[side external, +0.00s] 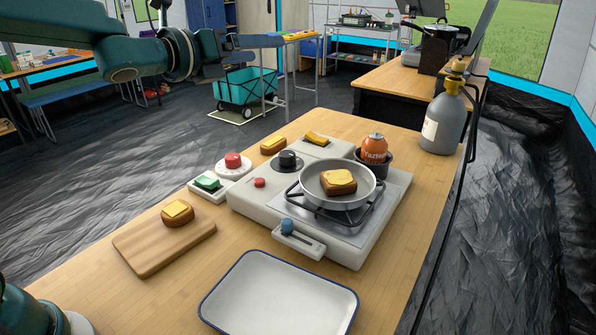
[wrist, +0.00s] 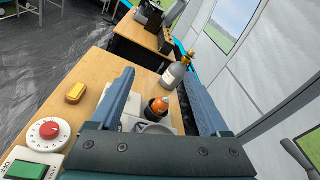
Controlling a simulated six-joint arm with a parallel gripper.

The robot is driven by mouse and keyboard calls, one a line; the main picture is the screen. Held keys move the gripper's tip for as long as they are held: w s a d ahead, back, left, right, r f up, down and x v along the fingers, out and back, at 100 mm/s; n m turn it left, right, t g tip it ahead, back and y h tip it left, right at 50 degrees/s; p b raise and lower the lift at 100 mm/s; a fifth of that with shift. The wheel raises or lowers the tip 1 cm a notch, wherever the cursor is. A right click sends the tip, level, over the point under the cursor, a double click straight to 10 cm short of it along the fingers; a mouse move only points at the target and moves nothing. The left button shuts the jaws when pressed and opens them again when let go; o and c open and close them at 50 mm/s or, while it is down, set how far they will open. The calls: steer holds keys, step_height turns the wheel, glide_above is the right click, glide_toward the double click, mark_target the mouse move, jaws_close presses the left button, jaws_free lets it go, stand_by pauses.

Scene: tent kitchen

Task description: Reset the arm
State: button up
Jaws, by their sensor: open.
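My gripper (side external: 262,44) is raised at the upper left of the side view, above and behind the table, away from the food and stove. In the wrist view its two fingers (wrist: 157,74) stand wide apart with nothing held between them. A grey pan (side external: 312,190) sits on the camping stove (side external: 375,232) with a topped piece of bread (side external: 339,182) in it. Another topped piece of bread (side external: 177,212) lies on the wooden board (side external: 150,250).
An empty white tray (side external: 280,295) lies at the front. An orange canister (side external: 374,150) and a grey gas bottle (side external: 442,120) stand at the right. A red dial (side external: 233,161) and green switch (side external: 207,182) sit left of the stove. The air around my gripper looks clear.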

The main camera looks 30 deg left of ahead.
steer(key=s+a+n+g+y, duration=0.15)
steer(key=s+n+y, duration=0.25)
steer(key=s+n, duration=0.9)
steer(key=s+d+f+n+g+h, duration=0.2)
steer(key=s+d+f+n+g, duration=0.2)
steer(key=s+f+n+g, duration=0.5)
steer(key=s+f+n, duration=0.5)
steer(key=s+n, duration=0.2)
steer(key=n, duration=0.3)
steer(key=shift+d+f, duration=0.2)
steer(key=shift+f, duration=0.1)
